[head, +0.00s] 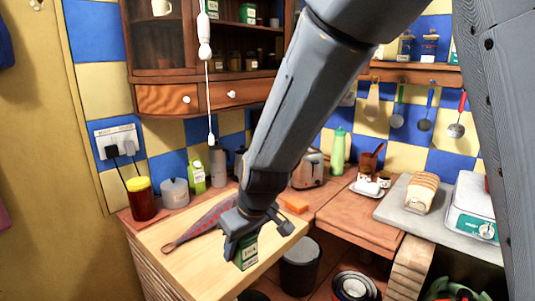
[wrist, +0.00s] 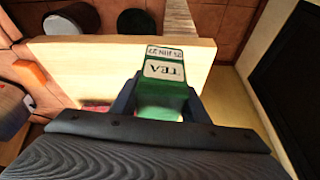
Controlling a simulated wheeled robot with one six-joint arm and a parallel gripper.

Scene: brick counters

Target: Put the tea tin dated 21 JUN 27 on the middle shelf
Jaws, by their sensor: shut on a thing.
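My gripper (head: 243,222) is shut on a green tea tin (head: 245,252), above the near part of the light wooden counter. In the wrist view the tin (wrist: 165,68) sits between the two fingers (wrist: 160,100). Its pale label reads TEA upside down, with a date ending in JUN 27; the day is not clear to me. The wooden wall cabinet (head: 173,97) has open shelves at the upper left. Green tins (head: 248,13) stand on an upper shelf, with dark jars (head: 234,61) on the shelf below. My arm hides the cabinet's right side.
A pull cord (head: 208,95) hangs before the cabinet. Dark bins (head: 300,270) stand below the counter.

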